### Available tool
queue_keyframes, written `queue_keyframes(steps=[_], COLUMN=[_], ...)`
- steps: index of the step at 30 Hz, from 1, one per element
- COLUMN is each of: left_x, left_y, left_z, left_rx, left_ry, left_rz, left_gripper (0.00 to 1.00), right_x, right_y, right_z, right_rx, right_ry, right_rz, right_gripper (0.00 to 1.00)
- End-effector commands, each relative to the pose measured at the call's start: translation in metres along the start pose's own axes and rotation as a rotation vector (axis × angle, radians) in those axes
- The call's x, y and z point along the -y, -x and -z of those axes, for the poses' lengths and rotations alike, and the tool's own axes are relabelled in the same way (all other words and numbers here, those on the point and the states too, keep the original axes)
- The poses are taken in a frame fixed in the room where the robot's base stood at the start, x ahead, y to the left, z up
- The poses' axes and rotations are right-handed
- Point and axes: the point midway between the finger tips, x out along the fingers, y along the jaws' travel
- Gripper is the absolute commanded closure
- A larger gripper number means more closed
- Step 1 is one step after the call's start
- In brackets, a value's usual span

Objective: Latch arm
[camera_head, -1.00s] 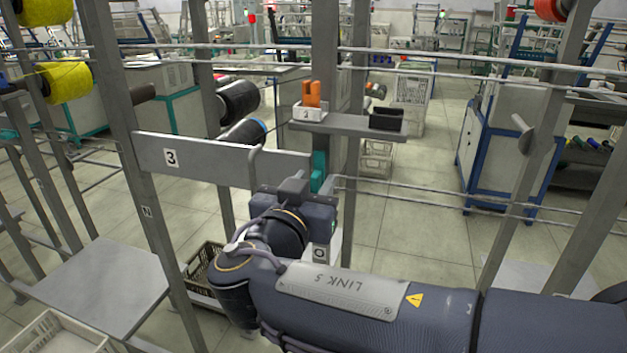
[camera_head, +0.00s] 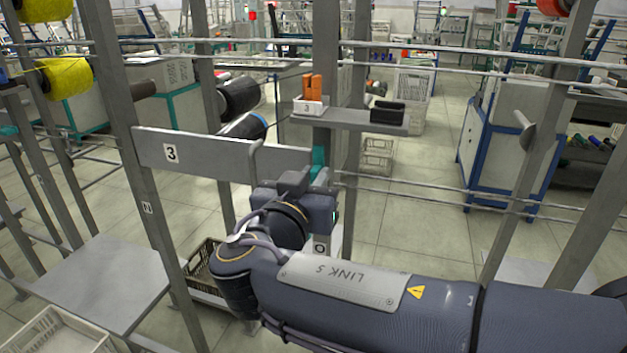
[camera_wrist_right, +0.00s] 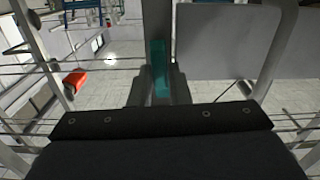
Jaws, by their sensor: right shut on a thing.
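A teal upright handle (camera_head: 319,160) stands at the right end of a grey plate marked 3 (camera_head: 215,158), against a grey post. My right gripper (camera_head: 312,178) is at the handle's lower part. In the right wrist view, the teal handle (camera_wrist_right: 158,68) stands upright between the two fingers of my right gripper (camera_wrist_right: 158,92), which is shut on it. The handle's lower end is hidden by the gripper. A bent grey rod (camera_head: 255,165) rises beside the gripper, and it shows at the right in the wrist view (camera_wrist_right: 281,50). My left gripper is not in view.
A small grey shelf (camera_head: 350,119) above the gripper holds orange pieces (camera_head: 312,87) in a white holder and a black block (camera_head: 388,112). Dark bobbins (camera_head: 240,96) sit behind the plate. Horizontal rods (camera_head: 430,190) cross to the right. A dark crate (camera_head: 203,262) stands below.

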Motion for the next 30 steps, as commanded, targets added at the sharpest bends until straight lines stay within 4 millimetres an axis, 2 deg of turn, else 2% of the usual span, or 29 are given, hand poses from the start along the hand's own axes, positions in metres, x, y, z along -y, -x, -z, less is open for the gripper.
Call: queue_keyframes(steps=[15, 30], left_x=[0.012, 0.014], left_y=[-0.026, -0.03], left_z=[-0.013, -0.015], left_rx=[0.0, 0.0], left_ry=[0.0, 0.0], left_rz=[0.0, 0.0], left_gripper=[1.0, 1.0], right_x=[0.008, 0.016], right_y=[0.0, 0.0], right_z=[-0.004, -0.008], right_rx=[0.001, 0.001], right_ry=[0.417, 0.895], right_rz=[0.0, 0.001], right_gripper=[1.0, 1.0])
